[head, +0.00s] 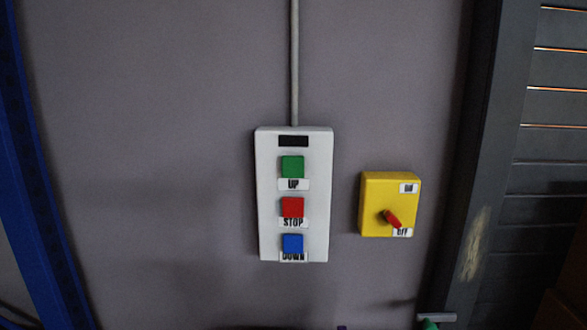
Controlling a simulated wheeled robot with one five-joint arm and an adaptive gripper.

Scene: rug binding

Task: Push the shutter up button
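A dark strip (293,141) sits above the green button. Nothing covers the buttons. At the right edge is a dark slatted surface (553,180) that looks like the shutter, with light showing through some gaps. My gripper is not in the head view.
A yellow switch box (373,193) with a red knob (392,219) and ON and OFF labels is right of the control box. A grey conduit (294,60) runs up from the control box. A blue post (38,190) stands at left, a dark frame (475,160) at right.

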